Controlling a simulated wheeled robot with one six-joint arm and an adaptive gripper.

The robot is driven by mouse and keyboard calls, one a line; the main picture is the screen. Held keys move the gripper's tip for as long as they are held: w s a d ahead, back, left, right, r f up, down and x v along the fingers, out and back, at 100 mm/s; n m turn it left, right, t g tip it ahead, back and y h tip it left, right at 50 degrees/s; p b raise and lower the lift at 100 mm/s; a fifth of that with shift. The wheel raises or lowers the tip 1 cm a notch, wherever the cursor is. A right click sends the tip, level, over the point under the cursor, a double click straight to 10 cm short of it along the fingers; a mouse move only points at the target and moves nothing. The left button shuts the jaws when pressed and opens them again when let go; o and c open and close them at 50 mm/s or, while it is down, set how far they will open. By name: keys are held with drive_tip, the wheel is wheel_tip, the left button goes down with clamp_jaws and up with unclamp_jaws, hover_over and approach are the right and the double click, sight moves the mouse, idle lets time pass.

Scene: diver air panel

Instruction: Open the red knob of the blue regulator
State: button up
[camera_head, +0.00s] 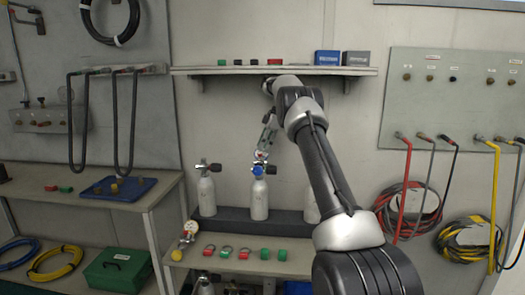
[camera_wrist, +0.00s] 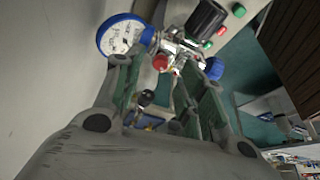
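The blue regulator (camera_head: 258,169) sits on top of the middle white cylinder (camera_head: 259,200) in the head view. In the wrist view its blue-rimmed gauge (camera_wrist: 124,36) is at upper left, and its red knob (camera_wrist: 160,62) is on the metal body, with a black handle (camera_wrist: 206,19) above it. My gripper (camera_head: 265,146) comes down from above, close over the regulator. In the wrist view my gripper (camera_wrist: 162,78) has its fingers apart with nothing held between them. The red knob appears near the fingertips, between them. I cannot tell whether they touch it.
A white cylinder (camera_head: 207,196) stands at left; another at right is partly hidden by my arm. A wall shelf (camera_head: 225,71) with small boxes is above. A lower bench (camera_head: 235,265) carries a loose gauge and several coloured fittings. Hoses hang on a panel (camera_head: 455,95) at right.

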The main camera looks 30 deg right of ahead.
drive_tip(key=s+d, duration=0.5)
drive_tip(key=d, duration=0.6)
drive_tip(key=shift+r, duration=0.2)
drive_tip(key=shift+s, duration=0.2)
